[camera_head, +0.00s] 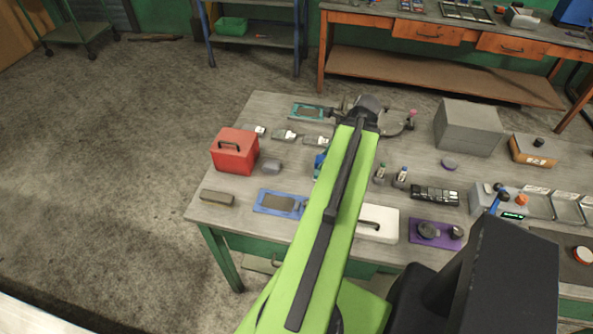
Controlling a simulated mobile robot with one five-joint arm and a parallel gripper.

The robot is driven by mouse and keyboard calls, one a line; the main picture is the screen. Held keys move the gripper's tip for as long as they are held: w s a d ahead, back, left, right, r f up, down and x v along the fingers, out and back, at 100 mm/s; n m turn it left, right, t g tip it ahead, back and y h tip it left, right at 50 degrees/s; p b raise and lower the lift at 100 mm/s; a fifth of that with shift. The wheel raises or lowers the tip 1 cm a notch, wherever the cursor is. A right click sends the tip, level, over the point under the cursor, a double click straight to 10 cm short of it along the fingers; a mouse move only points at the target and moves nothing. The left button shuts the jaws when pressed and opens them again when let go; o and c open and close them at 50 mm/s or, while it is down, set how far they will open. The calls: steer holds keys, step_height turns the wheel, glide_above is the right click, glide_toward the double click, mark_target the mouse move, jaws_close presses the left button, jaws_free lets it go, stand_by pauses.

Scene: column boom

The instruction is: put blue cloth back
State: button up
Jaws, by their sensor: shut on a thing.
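My green boom crosses the middle of the view, and its dark end joint (368,108) is over the back part of the workbench. The jaws of my gripper cannot be made out; the boom and its end joint hide what lies below them. A small blue thing (320,162) shows at the left edge of the boom, mostly hidden. It may be the blue cloth, but I cannot tell, nor whether it is held or lies on the bench. A flat blue tray or mat (262,206) with a grey-brown pad on it lies near the bench's front edge.
The workbench (237,180) carries a red box (235,150), a teal tray (293,111), a grey block (468,127), an orange box (533,150), a white case (384,229) and a purple mat (416,240). Small bottles stand right of the boom. Floor is clear at left.

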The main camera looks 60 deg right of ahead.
steer(key=b, duration=0.6)
glide_above(293, 173)
steer(key=s, duration=0.1)
steer(key=f, duration=0.7)
steer(key=shift+s+d, duration=0.1)
steer(key=shift+d, duration=0.25)
step_height(293, 173, down, 4)
steer(key=b, duration=0.4)
steer(key=shift+f, duration=0.15)
steer(key=o, duration=1.2)
steer(key=p+v, duration=1.1)
steer(key=v, duration=0.1)
steer(key=shift+r, duration=0.35)
steer(key=shift+s, duration=0.1)
